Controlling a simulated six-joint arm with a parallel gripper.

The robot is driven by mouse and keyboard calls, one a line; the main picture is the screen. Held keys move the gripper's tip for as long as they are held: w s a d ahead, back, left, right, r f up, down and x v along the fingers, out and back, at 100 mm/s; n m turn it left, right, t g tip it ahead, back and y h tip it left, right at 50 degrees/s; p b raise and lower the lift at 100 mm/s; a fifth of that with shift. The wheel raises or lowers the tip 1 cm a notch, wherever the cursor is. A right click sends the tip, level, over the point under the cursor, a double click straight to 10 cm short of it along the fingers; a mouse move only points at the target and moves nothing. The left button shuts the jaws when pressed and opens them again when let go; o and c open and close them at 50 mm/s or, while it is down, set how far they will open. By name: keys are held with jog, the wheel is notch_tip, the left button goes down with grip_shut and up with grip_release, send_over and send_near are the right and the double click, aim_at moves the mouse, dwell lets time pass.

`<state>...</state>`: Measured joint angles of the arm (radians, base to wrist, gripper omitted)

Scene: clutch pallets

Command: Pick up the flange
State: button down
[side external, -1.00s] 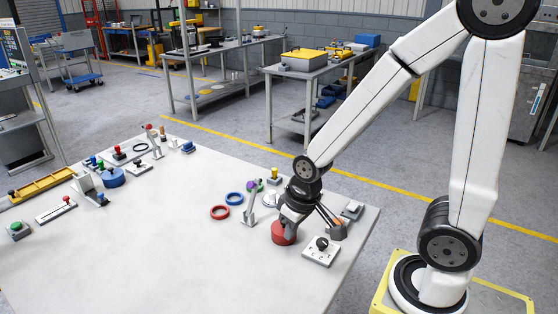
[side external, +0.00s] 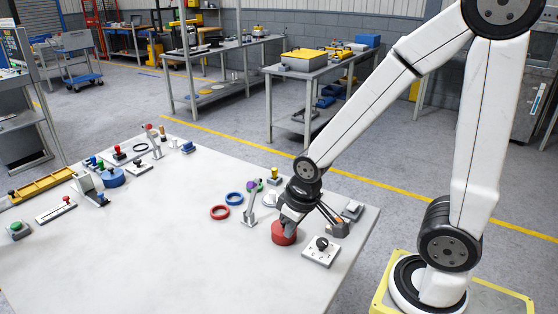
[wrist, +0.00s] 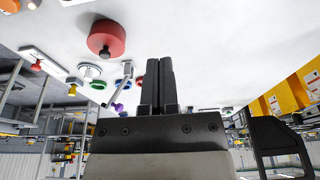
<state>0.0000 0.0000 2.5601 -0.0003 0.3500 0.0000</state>
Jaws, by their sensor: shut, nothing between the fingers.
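I cannot tell for certain which part is the flange. A pale round disc (side external: 270,201) lies on the white table just left of my gripper (side external: 287,222), partly hidden. A similar pale disc (wrist: 90,70) shows left of the fingers in the wrist view. In the side view my gripper appears over a red round part (side external: 284,235) and partly covers it. In the wrist view this red part with a dark knob (wrist: 107,38) sits left of the fingers, apart from them. My gripper (wrist: 159,62) is shut, with its fingers together and empty.
A red ring (side external: 219,212), a blue ring (side external: 235,198) and a grey upright lever (side external: 250,208) stand left of my gripper. A white plate with a black knob (side external: 321,250) is to the right. The table's middle is clear; several parts crowd its far left.

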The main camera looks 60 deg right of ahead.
jog(key=c, duration=1.3)
grip_release()
jog(key=o, duration=1)
jog(key=shift+r, duration=0.15)
jog(key=shift+w+v, duration=0.55)
jog(key=shift+v, duration=1.9)
jog(key=m+t+y, duration=0.7)
jog(key=m+y, duration=0.3)
jog(key=m, duration=1.7)
send_over(272, 196)
jog(key=s+d, duration=0.1)
jog(key=d, duration=0.2)
notch_tip(272, 196, down, 11)
jog(key=shift+s+f, duration=0.15)
jog(key=shift+f, duration=1.9)
